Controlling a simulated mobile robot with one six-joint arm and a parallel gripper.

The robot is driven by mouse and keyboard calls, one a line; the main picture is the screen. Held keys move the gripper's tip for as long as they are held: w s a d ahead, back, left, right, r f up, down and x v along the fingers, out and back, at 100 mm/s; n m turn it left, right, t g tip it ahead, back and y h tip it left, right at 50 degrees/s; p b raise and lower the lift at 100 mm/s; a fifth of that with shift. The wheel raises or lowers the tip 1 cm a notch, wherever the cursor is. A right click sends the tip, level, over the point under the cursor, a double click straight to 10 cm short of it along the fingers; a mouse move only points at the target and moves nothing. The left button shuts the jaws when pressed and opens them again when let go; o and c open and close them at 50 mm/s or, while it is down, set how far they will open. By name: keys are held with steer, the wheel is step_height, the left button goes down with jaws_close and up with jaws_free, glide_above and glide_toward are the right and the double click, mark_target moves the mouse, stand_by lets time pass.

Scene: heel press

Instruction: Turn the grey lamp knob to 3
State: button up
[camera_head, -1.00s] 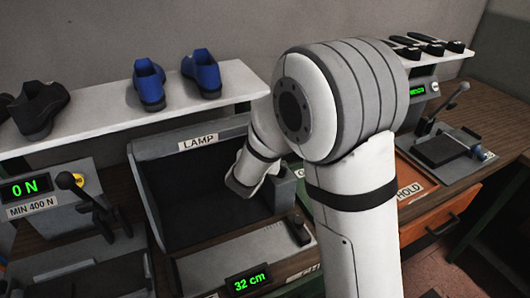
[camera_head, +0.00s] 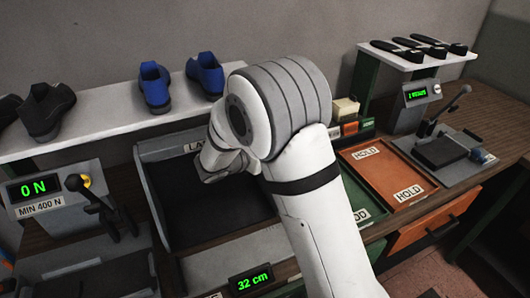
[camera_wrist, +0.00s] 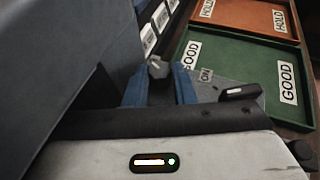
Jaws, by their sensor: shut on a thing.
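The lamp box (camera_head: 145,150) is a dark open box under the shoe shelf, and its LAMP label (camera_head: 196,146) is partly covered by my arm. In the wrist view the two blue fingers of my gripper (camera_wrist: 160,88) are shut on a small grey knob (camera_wrist: 157,67), which looks like the lamp knob. Only its end shows between the fingertips. Its number marks and pointer cannot be made out. In the head view my arm hides the knob and the fingertips.
Shoes stand on a white shelf (camera_head: 100,122) above the box. A press with a 0 N display (camera_head: 27,189) is at left. An orange HOLD tray (camera_head: 385,172) and a green GOOD tray (camera_wrist: 240,52) lie right of the lamp box. A 32 cm display (camera_head: 250,281) is in front.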

steer(key=shift+h, duration=0.3)
steer(key=o, duration=1)
steer(key=s+a+b, duration=0.1)
steer(key=s+a, duration=0.2)
steer(key=s+a+b, duration=0.1)
steer(key=s+a, duration=0.2)
steer(key=a, duration=0.1)
steer(key=s+a+r+b, duration=0.1)
steer(key=s+a, duration=0.2)
steer(key=s, duration=0.1)
steer(key=shift+s+a+r+b, duration=0.1)
steer(key=shift+a+b, duration=0.2)
steer(key=shift+a, duration=0.05)
steer(key=shift+m, duration=0.3)
